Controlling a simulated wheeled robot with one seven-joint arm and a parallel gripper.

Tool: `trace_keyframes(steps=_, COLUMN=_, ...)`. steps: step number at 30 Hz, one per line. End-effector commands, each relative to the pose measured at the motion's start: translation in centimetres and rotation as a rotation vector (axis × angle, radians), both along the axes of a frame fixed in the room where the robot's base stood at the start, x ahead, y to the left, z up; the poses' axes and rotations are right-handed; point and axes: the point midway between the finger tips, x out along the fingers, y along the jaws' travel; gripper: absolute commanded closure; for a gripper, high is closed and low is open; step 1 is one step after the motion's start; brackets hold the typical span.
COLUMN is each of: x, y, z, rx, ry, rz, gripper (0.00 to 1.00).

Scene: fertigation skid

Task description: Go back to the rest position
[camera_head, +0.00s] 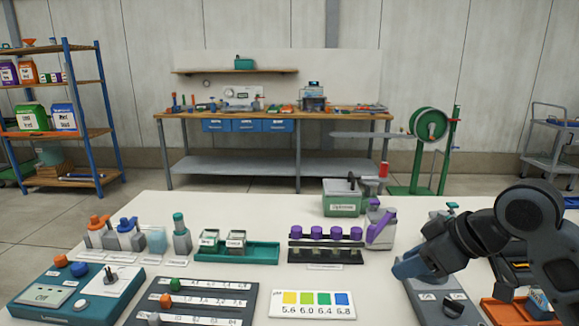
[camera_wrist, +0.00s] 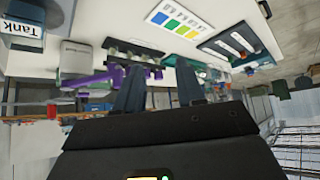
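My arm reaches in from the right edge of the head view, and my gripper (camera_head: 408,267) points left above the right part of the white table (camera_head: 270,205). In the wrist view the two dark fingers of my gripper (camera_wrist: 159,92) stand apart, with only distant background between them. Nothing is held. The arm hides part of the table's right side and a dark panel there.

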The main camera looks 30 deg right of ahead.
Motion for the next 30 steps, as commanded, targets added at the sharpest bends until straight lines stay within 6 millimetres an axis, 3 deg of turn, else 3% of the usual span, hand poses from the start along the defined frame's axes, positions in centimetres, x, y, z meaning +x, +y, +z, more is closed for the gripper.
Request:
trace_keyframes(steps=1, x=1.9, y=2.5, z=0.7, rx=0.051, ry=-0.077, rz=0.004, gripper=0.62)
trace_keyframes(steps=6, x=6.1, y=8.2, z=3.4, rx=0.205, ry=-0.304, rz=-0.044, gripper=0.62)
trace_keyframes(steps=10, x=7.7, y=11.9, z=4.6, rx=0.326, ry=-0.437, rz=-0.104, gripper=0.62)
trace_keyframes(steps=14, x=8.1, y=14.9, z=5.0, rx=0.434, ry=-0.534, rz=-0.18, gripper=0.62)
trace_keyframes(steps=19, x=7.0, y=18.1, z=3.9, rx=0.546, ry=-0.609, rz=-0.298, gripper=0.62)
trace_keyframes(steps=23, x=5.0, y=20.1, z=1.9, rx=0.598, ry=-0.633, rz=-0.393, gripper=0.62)
trace_keyframes(steps=30, x=-1.4, y=23.0, z=-2.8, rx=0.6, ry=-0.626, rz=-0.542, gripper=0.62)
